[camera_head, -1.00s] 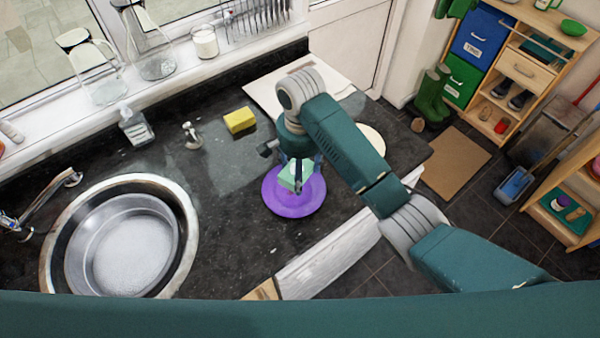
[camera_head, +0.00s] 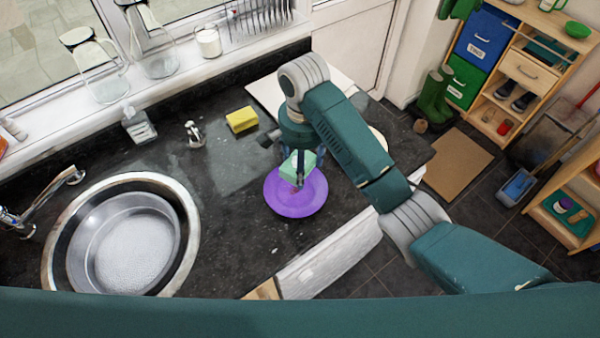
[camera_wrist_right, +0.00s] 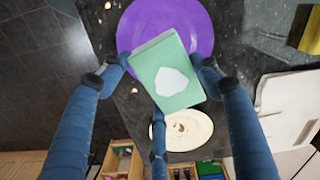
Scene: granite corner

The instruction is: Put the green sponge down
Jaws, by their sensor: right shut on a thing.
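The green sponge (camera_head: 298,166) is held in my right gripper (camera_head: 297,172), over the back part of the purple plate (camera_head: 296,200). In the right wrist view, the sponge (camera_wrist_right: 166,70) sits between the blue fingers of my right gripper (camera_wrist_right: 163,75) and has a white patch on its face. The purple plate (camera_wrist_right: 196,24) shows behind it. The sponge appears to be above the plate; the exact gap is hard to tell. My left gripper is not in view.
A yellow sponge (camera_head: 241,120) lies on the dark counter behind. A cream plate (camera_wrist_right: 182,130) with crumbs is close by. The sink with a metal basin (camera_head: 122,244) is at left. Open counter lies between sink and purple plate.

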